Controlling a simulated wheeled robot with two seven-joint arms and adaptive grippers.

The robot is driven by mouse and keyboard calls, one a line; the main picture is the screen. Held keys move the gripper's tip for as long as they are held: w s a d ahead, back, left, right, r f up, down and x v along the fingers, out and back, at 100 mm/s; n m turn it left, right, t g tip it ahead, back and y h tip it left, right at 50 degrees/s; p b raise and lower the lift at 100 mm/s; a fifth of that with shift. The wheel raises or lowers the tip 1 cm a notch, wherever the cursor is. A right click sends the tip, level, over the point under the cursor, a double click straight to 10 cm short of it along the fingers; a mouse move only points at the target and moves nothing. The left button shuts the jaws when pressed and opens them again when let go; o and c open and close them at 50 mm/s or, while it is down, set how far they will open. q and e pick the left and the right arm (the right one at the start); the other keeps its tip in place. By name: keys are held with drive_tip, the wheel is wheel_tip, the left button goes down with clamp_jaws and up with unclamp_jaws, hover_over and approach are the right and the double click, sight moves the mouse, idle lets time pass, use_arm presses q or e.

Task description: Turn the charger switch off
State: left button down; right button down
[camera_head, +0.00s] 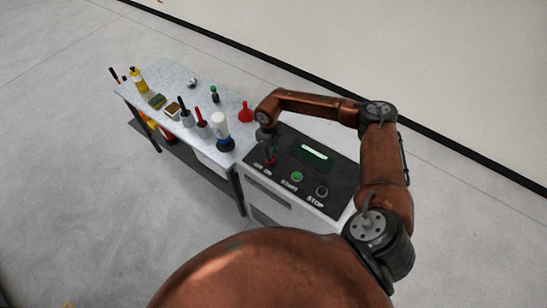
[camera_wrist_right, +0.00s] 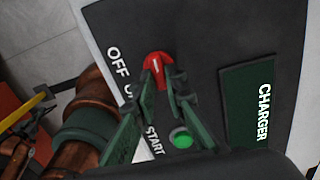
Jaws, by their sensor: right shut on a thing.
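The charger panel (camera_head: 333,174) is a dark top on a white cabinet. It bears a red rotary switch (camera_wrist_right: 158,62) with a short white mark, beside the OFF (camera_wrist_right: 118,62) and ON lettering. The ON lettering is partly hidden by a finger in the right wrist view. I cannot tell which label the mark points to. My right gripper (camera_head: 268,147) reaches down over the switch. In the right wrist view its green-grey fingers (camera_wrist_right: 158,84) are shut on the red switch. My left gripper is not in view.
A table (camera_head: 150,112) to the left carries bottles, a red funnel (camera_head: 245,112) and tools. The floor at left is clear.

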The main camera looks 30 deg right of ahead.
drive_tip(key=shift+w+a+n, duration=0.2)
drive_tip(key=shift+a+n, duration=0.1)
drive_tip(key=c, duration=2)
unclamp_jaws()
drive_tip(key=shift+w, duration=0.1)
drive_tip(key=shift+o, duration=0.2)
drive_tip(key=shift+d, duration=0.1)
wheel_tip(320, 180, up, 12)
drive_tip(key=shift+s, duration=0.4)
